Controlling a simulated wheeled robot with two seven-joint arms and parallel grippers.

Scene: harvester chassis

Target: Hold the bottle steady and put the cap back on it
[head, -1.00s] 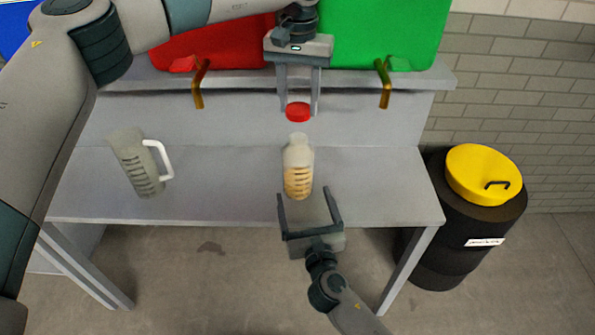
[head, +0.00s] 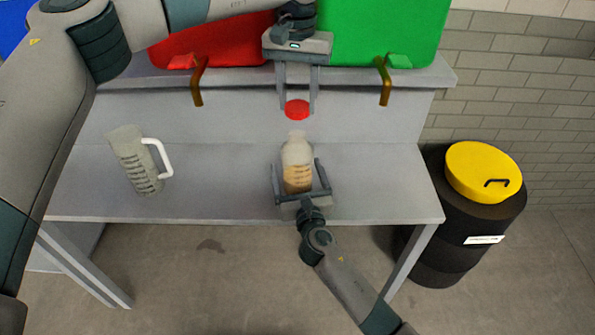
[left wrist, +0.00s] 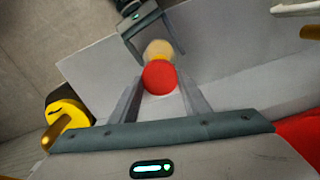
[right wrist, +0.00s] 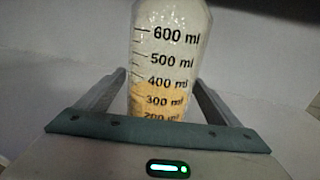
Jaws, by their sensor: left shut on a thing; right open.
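The bottle (head: 298,166), clear with orange contents, stands upright and uncapped on the grey table. In the right wrist view the bottle (right wrist: 170,50) shows volume marks and stands between the fingers of my right gripper (right wrist: 160,95). My right gripper (head: 299,178) is open around the bottle's lower half, one finger on each side. My left gripper (head: 297,112) points down and is shut on the red cap (head: 297,109), held above the bottle's mouth with a gap. In the left wrist view the cap (left wrist: 160,77) hides part of the bottle (left wrist: 159,49).
A measuring jug (head: 137,162) with a white handle stands on the table (head: 225,190) at the left. A red bin (head: 215,42) and a green bin (head: 385,30) are at the back. A black barrel (head: 470,225) with a yellow lid stands right of the table.

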